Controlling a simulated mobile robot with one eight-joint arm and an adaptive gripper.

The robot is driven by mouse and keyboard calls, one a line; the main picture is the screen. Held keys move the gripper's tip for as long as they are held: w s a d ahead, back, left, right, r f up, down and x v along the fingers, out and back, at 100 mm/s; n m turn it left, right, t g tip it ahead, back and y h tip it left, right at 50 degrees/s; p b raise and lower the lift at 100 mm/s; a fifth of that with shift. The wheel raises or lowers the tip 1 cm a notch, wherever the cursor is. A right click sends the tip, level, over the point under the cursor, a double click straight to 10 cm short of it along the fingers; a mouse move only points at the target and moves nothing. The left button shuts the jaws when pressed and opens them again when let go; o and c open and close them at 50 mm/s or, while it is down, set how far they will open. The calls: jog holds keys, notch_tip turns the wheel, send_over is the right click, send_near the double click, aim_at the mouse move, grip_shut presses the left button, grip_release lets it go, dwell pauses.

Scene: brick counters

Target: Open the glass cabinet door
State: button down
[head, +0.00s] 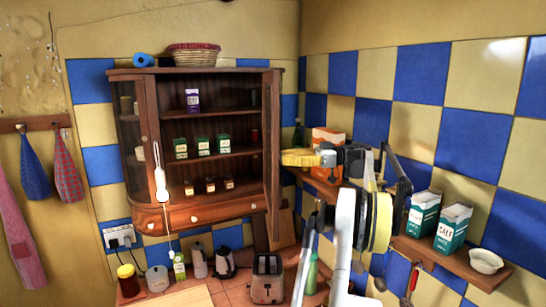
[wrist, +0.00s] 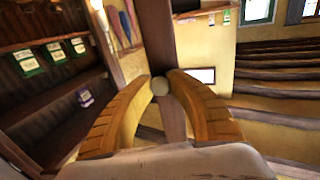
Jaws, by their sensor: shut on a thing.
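The dark wooden wall cabinet (head: 215,73) shows in the head view with its front open to the shelves. Its door (head: 272,165) stands swung outward at the right side, seen nearly edge-on. My gripper (head: 286,158) is at the door's right side, yellow fingers pointing left. In the wrist view my gripper (wrist: 160,88) has its curved fingers closed around a pale round knob (wrist: 160,86) on the wooden door frame (wrist: 154,35). The knob is hidden in the head view. Tins stand on the shelves to the left in the wrist view.
A wall shelf with salt boxes (head: 453,227) and a white bowl (head: 486,261) is at the right. An orange box (head: 327,142) stands behind my gripper. A toaster (head: 267,279) and kettle (head: 223,262) stand on the counter below. A white-handled utensil (head: 160,180) appears before the cabinet.

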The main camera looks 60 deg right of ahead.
jog(key=shift+s+d+y, duration=0.3)
jog(key=shift+s+d, duration=0.1)
jog(key=shift+s, duration=0.05)
jog(key=c, duration=1.2)
grip_release()
jog(key=shift+c, duration=0.2)
jog(key=shift+a, duration=0.1)
